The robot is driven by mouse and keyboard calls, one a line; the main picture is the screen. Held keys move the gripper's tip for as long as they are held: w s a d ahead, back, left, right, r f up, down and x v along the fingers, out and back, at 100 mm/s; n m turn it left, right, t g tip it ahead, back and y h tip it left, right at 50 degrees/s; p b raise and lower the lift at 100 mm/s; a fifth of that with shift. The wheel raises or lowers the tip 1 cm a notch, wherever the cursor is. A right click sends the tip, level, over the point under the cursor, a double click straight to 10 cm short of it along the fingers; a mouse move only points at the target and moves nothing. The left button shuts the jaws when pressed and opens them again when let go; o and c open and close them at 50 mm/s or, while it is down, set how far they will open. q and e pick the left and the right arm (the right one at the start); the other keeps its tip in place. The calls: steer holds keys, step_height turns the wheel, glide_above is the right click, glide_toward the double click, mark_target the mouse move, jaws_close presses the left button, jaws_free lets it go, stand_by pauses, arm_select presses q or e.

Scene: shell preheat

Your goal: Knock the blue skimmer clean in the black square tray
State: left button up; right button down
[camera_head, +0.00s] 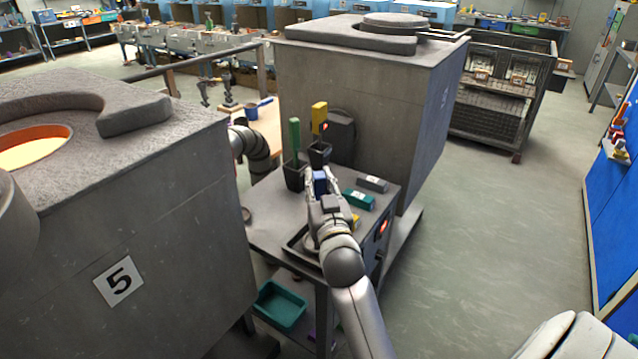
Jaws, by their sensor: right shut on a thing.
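My right gripper (323,190) is shut on the blue skimmer above the grey cart. Only a small blue part of the skimmer (320,182) shows between the fingers; its lower end is hidden by my wrist. The black square tray (291,245) lies on the near side of the cart top, mostly covered by my right arm. Its inside is hard to see. Part of my left arm shows behind the left furnace, but I cannot make out its gripper.
Black holders with a green-handled tool (294,135) and a yellow-handled tool (319,117) stand at the cart's back. A teal block (358,199) and a grey block (372,183) lie to the right. Large furnaces (150,235) flank the cart; the floor at right (480,240) is free.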

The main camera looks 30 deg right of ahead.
step_height(320, 180, up, 8)
steer(key=p, duration=0.7)
stand_by(0.6)
